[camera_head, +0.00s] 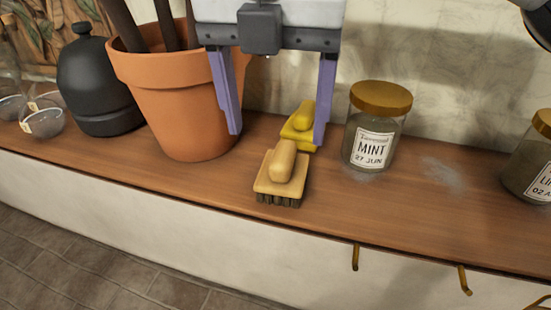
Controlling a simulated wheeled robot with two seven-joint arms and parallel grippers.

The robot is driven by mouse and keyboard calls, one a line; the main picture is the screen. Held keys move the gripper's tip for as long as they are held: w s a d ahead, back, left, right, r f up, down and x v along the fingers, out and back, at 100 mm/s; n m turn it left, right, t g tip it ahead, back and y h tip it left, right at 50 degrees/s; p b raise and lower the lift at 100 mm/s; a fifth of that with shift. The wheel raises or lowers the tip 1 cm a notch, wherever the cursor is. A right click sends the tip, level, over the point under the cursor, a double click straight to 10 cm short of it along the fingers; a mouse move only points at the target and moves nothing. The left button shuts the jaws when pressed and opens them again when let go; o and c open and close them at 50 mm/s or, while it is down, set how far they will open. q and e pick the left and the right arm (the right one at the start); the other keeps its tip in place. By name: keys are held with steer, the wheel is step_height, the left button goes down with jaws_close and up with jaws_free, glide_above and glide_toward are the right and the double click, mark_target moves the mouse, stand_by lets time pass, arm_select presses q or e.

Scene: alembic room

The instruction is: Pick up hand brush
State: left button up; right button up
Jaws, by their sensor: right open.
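A hand brush (283,175) with a pale wooden body, a rounded wooden handle and dark bristles stands bristles down near the front of a wooden shelf (230,197). A second, yellow brush-like object (299,127) sits just behind it, partly hidden by a finger. My right gripper (278,138) comes in from the top of the picture, its two purple fingers wide apart and pointing down. Nothing is between its fingers in its grip. The wooden brush lies in front of and a little below the fingertips. My left gripper is not in view.
A terracotta pot (180,100) with dark rods stands close to the left finger. A MINT jar (375,130) stands right of the right finger. A dark bottle (95,85) and glass vessels are farther left. Another jar (530,160) is at right. Hooks (355,257) hang below the shelf edge.

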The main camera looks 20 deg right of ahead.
mark_target(283, 152)
steer(key=f, duration=0.3)
steer(key=shift+d+f, duration=0.2)
steer(key=shift+f, duration=0.15)
steer(key=f, duration=0.3)
steer(key=w+d+f+p, duration=0.1)
steer(key=shift+d+f, duration=0.1)
steer(key=shift+f, duration=0.65)
steer(key=c, duration=1.1)
steer(key=shift+r, duration=0.1)
step_height(283, 152, up, 10)
steer(key=shift+f, duration=0.1)
